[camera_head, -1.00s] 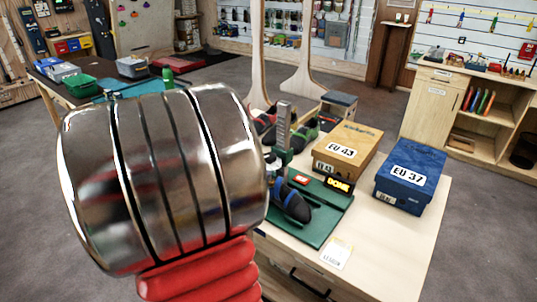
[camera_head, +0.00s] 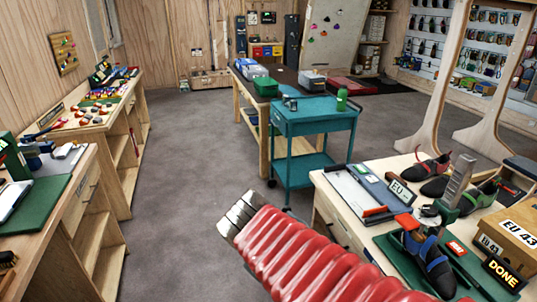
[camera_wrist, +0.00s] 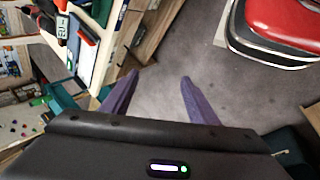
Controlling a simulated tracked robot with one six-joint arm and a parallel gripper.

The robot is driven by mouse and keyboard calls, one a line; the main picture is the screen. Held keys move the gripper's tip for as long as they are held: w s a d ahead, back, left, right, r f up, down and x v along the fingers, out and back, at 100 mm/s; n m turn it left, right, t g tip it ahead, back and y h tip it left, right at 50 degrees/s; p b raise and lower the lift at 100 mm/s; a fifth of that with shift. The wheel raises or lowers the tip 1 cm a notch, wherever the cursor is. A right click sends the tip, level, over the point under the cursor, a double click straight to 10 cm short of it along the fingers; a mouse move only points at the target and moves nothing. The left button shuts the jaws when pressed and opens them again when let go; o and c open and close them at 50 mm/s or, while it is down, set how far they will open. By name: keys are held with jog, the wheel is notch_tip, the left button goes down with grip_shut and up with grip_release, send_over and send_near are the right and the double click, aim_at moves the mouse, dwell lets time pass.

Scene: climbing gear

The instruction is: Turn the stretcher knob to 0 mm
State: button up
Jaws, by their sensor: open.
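The shoe stretcher stands at the right of the head view, with a grey upright post (camera_head: 458,180) above a green base (camera_head: 398,262). A dark shoe with blue trim (camera_head: 432,258) sits on that base. A red tag and a lit "DONE" sign (camera_head: 503,273) are beside it. I cannot make out the stretcher's knob or its reading. My gripper (camera_wrist: 160,77) shows in the wrist view with two purple fingers apart, nothing between them and grey floor beyond. In the head view my arm's red sleeve covers the bottom middle, and the fingers are not seen.
A teal cart (camera_head: 312,123) with a green bottle (camera_head: 342,99) stands at middle. The stretcher's bench also holds a grey board, dark shoes and an orange "EU 43" box (camera_head: 512,238). Wooden benches line the left. Grey floor (camera_head: 190,170) is open between them.

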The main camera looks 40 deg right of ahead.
jog(key=w+a+r+t+y, duration=0.2)
jog(key=a+y, duration=0.1)
jog(key=a, duration=0.6)
jog(key=w+a+r+t+y, duration=0.2)
jog(key=a, duration=0.7)
jog(key=shift+a+m+y, duration=0.15)
jog(key=shift+m+y, duration=0.15)
jog(key=shift+y, duration=0.1)
jog(key=shift+r, duration=0.1)
